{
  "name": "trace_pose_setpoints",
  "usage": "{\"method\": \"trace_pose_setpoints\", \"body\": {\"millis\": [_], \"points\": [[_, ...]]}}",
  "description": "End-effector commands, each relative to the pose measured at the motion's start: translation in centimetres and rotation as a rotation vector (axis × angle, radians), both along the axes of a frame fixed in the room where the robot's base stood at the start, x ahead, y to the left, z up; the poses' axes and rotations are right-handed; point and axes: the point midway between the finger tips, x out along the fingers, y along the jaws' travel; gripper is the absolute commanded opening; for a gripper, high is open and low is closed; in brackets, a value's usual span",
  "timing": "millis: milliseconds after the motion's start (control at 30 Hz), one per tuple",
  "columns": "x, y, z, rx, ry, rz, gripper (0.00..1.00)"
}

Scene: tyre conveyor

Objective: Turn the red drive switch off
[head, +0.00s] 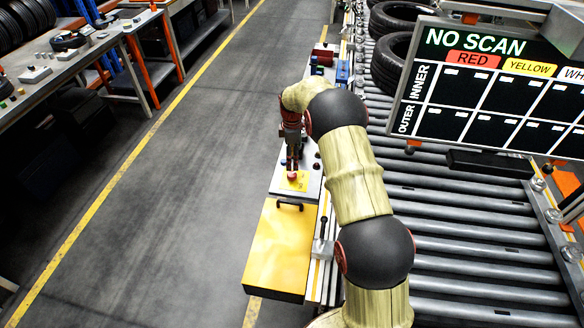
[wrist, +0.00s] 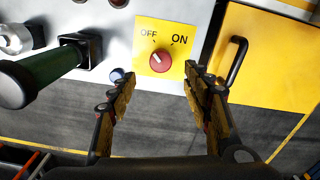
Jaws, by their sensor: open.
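The red drive switch (wrist: 161,60) is a round knob on a yellow plate (wrist: 145,23) marked OFF and ON. A small pale mark seems to lie on the knob's upper left, on the OFF side, but it is too small to read surely. My gripper (wrist: 156,74) is open, with one finger on each side of the knob and just below it in the wrist view. Neither finger visibly touches it. In the head view the red switch (head: 292,176) shows directly below my gripper (head: 291,161).
A yellow cover with a black handle (wrist: 237,62) is right of the switch. A green cylinder (wrist: 30,78) and a blue button (wrist: 117,75) are to its left. The roller conveyor (head: 470,230) runs along the right, under a NO SCAN board (head: 480,95).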

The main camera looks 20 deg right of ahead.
Motion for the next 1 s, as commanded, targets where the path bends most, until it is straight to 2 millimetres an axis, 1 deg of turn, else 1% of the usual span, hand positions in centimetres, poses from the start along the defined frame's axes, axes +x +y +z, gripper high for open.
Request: {"method": "trace_pose_setpoints", "body": {"millis": [33,100,200,300,433,867,1000], "points": [[0.0,0.0,1.0,0.0,-0.001,0.0,0.49],[0.0,0.0,2.0,0.0,-0.001,0.0,0.49],[0.0,0.0,3.1,0.0,0.001,0.0,0.49],[0.0,0.0,3.8,0.0,0.0,0.0,0.49],[-0.1,0.0,4.1,0.001,0.002,0.0,0.49],[0.0,0.0,4.0,0.001,0.002,-0.004,0.49],[0.0,0.0,4.0,0.0,-0.001,-0.072,0.49]]}}
